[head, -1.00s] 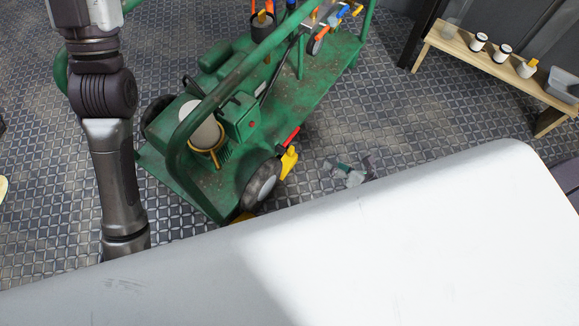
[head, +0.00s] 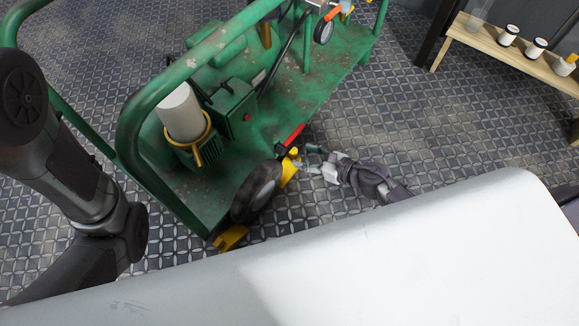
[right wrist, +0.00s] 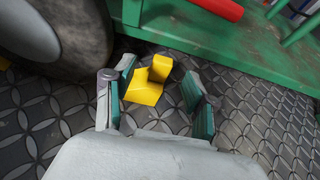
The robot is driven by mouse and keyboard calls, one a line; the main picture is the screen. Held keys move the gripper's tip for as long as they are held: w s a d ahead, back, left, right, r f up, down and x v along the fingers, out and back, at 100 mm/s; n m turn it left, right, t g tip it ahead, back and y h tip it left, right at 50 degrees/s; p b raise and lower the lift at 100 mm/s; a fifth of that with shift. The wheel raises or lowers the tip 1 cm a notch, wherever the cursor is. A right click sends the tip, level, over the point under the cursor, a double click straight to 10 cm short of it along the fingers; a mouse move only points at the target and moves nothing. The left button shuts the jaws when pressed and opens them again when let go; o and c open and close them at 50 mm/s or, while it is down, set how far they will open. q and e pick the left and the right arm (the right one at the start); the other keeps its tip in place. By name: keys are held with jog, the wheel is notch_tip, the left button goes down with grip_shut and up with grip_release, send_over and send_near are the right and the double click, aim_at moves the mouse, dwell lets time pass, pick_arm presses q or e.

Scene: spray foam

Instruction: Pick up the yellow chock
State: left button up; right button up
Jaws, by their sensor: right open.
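The yellow chock (head: 289,170) stands on the floor against the wheel (head: 257,192) of the green cart (head: 290,108). In the right wrist view the chock (right wrist: 147,84) lies ahead, between my spread fingers, with the wheel (right wrist: 60,30) to its left. My right gripper (head: 312,160) is open and empty, just right of the chock. In the right wrist view its fingertips (right wrist: 160,84) are on both sides of the chock, with gaps between. A second yellow chock (head: 232,237) shows at the other side of the wheel. My left gripper is not in view.
A red bar (head: 291,136) sticks out from the cart above the chock. My white base covers the lower part of the head view. A wooden bench (head: 510,57) with several small containers stands at the right. Patterned floor (head: 420,110) between cart and bench is clear.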

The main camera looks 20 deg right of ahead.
aim_at(296, 153)
jog(key=b+x, duration=0.1)
jog(key=x, duration=0.1)
jog(key=b+x, duration=0.1)
jog(key=x, duration=0.2)
jog(key=shift+d+f+b, duration=0.25)
jog(key=shift+f+b, duration=0.1)
jog(key=shift+f, duration=0.05)
jog(key=shift+w+a, duration=0.2)
grip_shut()
